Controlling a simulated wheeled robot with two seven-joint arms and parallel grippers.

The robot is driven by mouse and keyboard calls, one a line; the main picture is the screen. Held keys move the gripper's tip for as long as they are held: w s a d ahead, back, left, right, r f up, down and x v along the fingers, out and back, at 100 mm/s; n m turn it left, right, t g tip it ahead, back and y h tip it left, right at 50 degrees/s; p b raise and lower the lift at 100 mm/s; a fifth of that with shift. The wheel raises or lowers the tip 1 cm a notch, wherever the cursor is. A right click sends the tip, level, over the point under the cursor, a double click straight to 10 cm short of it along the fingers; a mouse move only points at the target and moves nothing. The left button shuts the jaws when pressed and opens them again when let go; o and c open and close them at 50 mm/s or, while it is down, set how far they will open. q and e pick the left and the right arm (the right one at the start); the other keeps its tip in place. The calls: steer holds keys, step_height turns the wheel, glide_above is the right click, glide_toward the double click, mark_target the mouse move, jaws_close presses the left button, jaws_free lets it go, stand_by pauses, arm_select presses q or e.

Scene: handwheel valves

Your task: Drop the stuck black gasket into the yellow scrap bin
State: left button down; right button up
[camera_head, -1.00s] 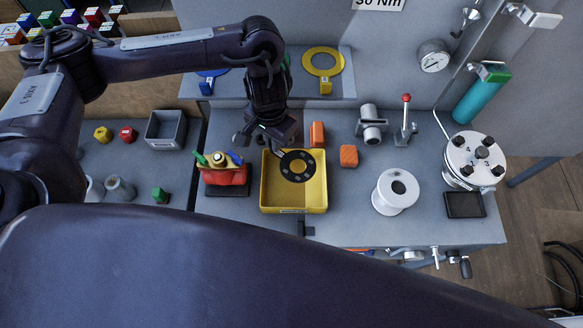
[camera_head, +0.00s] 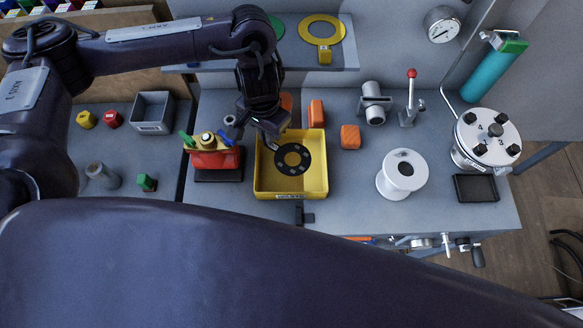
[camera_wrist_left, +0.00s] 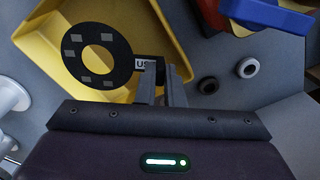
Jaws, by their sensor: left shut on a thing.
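The black gasket (camera_head: 292,171) is a flat ring with small grey patches. My left gripper (camera_head: 276,139) is shut on its edge, and both are over the yellow scrap bin (camera_head: 273,184). In the left wrist view the gasket (camera_wrist_left: 71,56) is at the left of the fingers (camera_wrist_left: 160,86), in front of the yellow bin (camera_wrist_left: 40,46). The ring lies inside the bin's outline in the head view; I cannot tell how high it is above the floor. My right gripper is not in view.
Orange blocks (camera_head: 350,136) are behind and to the right. A white spool (camera_head: 402,181) stands farther right. A grey bin (camera_head: 153,112) is on the left bench. The bench between bin and spool is clear.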

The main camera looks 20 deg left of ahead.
arm_select(q)
steer(key=c, duration=1.5)
jaws_free()
step_height(320, 180, up, 8)
steer(key=shift+f+p, duration=0.1)
steer(key=shift+p, duration=0.8)
